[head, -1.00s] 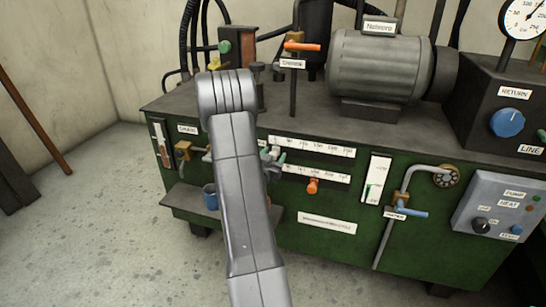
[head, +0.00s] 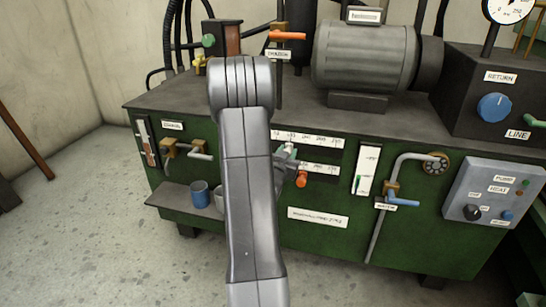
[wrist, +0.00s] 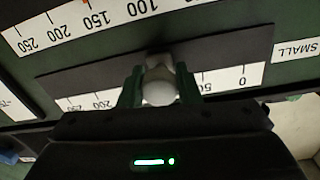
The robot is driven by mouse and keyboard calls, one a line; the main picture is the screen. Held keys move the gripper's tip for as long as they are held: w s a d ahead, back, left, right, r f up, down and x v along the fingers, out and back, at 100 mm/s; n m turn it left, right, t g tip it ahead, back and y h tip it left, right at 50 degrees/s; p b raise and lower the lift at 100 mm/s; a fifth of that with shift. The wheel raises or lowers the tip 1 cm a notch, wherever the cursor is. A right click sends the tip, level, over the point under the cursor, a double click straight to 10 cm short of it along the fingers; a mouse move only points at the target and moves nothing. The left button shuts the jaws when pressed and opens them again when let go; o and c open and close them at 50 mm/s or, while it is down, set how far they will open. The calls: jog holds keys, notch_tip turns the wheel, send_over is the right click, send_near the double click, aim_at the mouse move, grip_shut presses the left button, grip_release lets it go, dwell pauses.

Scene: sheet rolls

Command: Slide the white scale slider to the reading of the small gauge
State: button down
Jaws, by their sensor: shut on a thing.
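The white slider knob (wrist: 160,85) is between the fingers of my gripper (wrist: 158,92), which is shut on it. In the wrist view it stands between the 50 and 200 marks of its scale strip (wrist: 228,80); the marks behind it are hidden. In the head view my gripper (head: 286,155) is at the upper scale (head: 318,141), and my arm hides the scale's left part. A round gauge (head: 508,8) is cut off by the top edge at the right; its reading is not clear. I cannot tell whether it is the small gauge.
An orange slider knob (head: 301,179) sits just below and right of my gripper, on the lower scale (head: 320,169). A vertical white scale (head: 367,170) and a pipe with a blue handle (head: 403,202) are further right. A blue cup (head: 200,194) stands on the shelf at left.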

jog(key=shift+d, duration=0.2)
jog(key=c, duration=1.1)
grip_release()
jog(key=shift+o, duration=0.2)
jog(key=shift+s, duration=0.1)
jog(key=p+v, duration=0.1)
jog(key=v, duration=1.2)
jog(key=shift+s, duration=0.35)
jog(key=shift+a, duration=0.1)
